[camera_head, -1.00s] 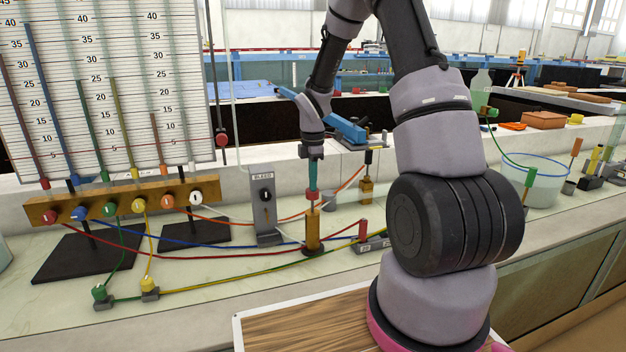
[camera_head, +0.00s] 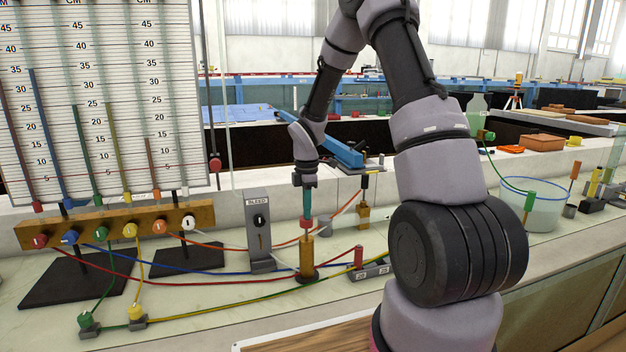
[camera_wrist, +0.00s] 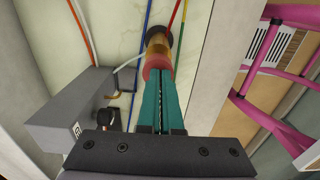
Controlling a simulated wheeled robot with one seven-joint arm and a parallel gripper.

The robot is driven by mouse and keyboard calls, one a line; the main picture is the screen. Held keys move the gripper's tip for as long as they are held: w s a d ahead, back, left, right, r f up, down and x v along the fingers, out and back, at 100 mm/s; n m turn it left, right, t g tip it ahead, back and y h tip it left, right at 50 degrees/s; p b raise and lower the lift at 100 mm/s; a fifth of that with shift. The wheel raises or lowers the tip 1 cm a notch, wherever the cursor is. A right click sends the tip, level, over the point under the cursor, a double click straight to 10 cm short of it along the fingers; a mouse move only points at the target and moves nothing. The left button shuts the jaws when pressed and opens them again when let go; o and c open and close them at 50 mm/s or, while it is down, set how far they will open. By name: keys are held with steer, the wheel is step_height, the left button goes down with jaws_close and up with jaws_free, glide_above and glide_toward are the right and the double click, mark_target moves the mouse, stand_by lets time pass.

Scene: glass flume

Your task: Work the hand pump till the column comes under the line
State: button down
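The hand pump (camera_head: 307,258) is an upright brass cylinder with a red knob on top. My gripper (camera_head: 307,215) points straight down onto the knob; its teal fingers lie together with a thin slit between them. In the wrist view their tips (camera_wrist: 158,82) meet the red knob (camera_wrist: 158,68); the contact itself is hidden. The gauge board (camera_head: 165,100) carries several coloured columns. The blue column (camera_head: 48,135) tops out near 35, green (camera_head: 88,150) and yellow (camera_head: 118,150) near 25, orange (camera_head: 151,165) lower. A thin reddish line seems to cross the board near 5, level with a red slider (camera_head: 215,163).
A grey bleed post (camera_head: 259,232) stands left of the pump. Coloured hoses run over the bench from the brass manifold (camera_head: 100,225). A grey block with a red post (camera_head: 359,256) is to the right. A clear bucket (camera_head: 530,205) stands at far right.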

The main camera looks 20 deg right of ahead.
step_height(320, 180, up, 11)
stand_by(0.4)
steer(key=shift+f, duration=0.15)
stand_by(2.9)
